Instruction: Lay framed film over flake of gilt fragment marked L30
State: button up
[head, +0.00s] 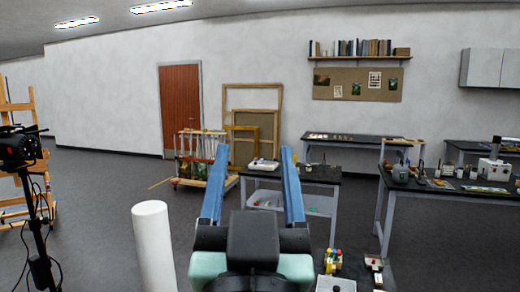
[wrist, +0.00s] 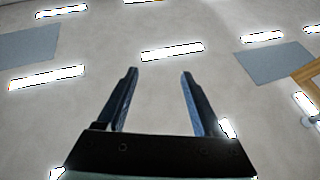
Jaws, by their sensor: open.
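My gripper (head: 252,160) is raised in front of the head camera, its two blue fingers apart with nothing between them. In the wrist view, my gripper (wrist: 157,75) points at the ceiling, open and empty. I cannot make out the framed film, the gilt fragment or an L30 mark in either view. Small items on the tables are too small to tell apart.
A black-topped table (head: 320,174) stands beyond my gripper, with a white item (head: 263,164) on it. A long bench (head: 450,190) with several tools is at right. A camera tripod (head: 38,225) and an easel (head: 8,120) stand at left. Open floor (head: 100,185) lies left of centre.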

jog(key=s+r+t, duration=0.3)
jog(key=s+r, duration=0.4)
jog(key=r, duration=0.2)
jog(key=shift+d+n+t, duration=0.3)
jog(key=shift+t, duration=0.1)
notch_tip(320, 180, down, 3)
jog(key=b, duration=0.2)
jog(key=shift+r+b, duration=0.1)
jog(key=shift+b, duration=0.3)
jog(key=shift+c, duration=1.2)
jog(key=shift+s, duration=0.1)
jog(key=shift+c, duration=0.2)
